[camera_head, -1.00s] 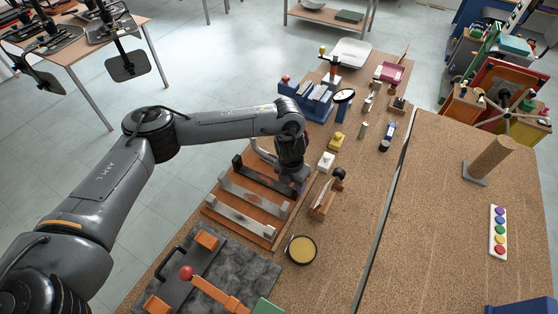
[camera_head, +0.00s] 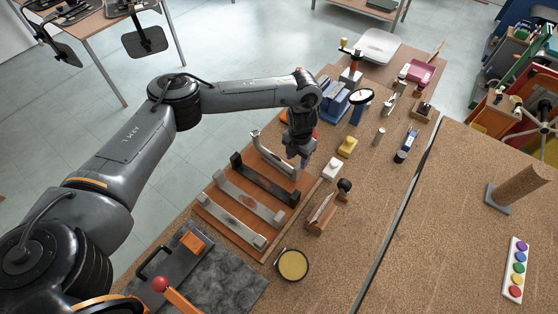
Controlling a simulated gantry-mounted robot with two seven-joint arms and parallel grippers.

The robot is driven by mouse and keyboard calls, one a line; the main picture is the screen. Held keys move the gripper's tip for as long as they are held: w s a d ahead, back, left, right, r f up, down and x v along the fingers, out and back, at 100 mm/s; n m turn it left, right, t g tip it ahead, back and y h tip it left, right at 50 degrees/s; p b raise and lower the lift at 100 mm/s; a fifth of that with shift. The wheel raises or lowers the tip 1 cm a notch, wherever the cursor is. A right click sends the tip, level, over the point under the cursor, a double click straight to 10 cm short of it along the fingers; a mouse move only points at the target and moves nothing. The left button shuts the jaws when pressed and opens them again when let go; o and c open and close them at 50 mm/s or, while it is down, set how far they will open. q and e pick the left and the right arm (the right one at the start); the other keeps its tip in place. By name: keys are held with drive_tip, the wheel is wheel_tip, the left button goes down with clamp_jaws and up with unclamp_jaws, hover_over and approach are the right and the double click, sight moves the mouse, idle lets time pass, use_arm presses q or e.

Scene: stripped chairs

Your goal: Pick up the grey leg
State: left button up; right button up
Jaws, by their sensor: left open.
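Several bracket-ended legs lie side by side on a wooden tray (camera_head: 203,215). The farthest is a grey leg (camera_head: 272,155), slanting down to the right. In front of it lie a black leg (camera_head: 264,181), a grey leg with a brownish patch (camera_head: 249,202) and a pale grey leg (camera_head: 228,219). Which one the task means, I cannot tell. My left gripper (camera_head: 303,161) points down by the right end of the farthest grey leg and is open. It partly covers that end; whether they touch is unclear. My right gripper is out of view.
A wooden block with a dark knob (camera_head: 322,215), a round yellow-topped dish (camera_head: 292,265) and a white block (camera_head: 333,169) stand right of the tray. A clamp on a dark board (camera_head: 215,285) lies in front. Blue holders and small tools crowd the back.

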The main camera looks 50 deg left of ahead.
sight(299, 165)
use_arm(q)
drive_tip(key=shift+w+d+f, duration=0.1)
drive_tip(key=shift+w+f, duration=0.1)
drive_tip(key=shift+f, duration=1.2)
drive_tip(key=shift+w+d+f, duration=0.1)
drive_tip(key=shift+w+f, duration=0.05)
drive_tip(key=shift+f, duration=1.2)
clamp_jaws()
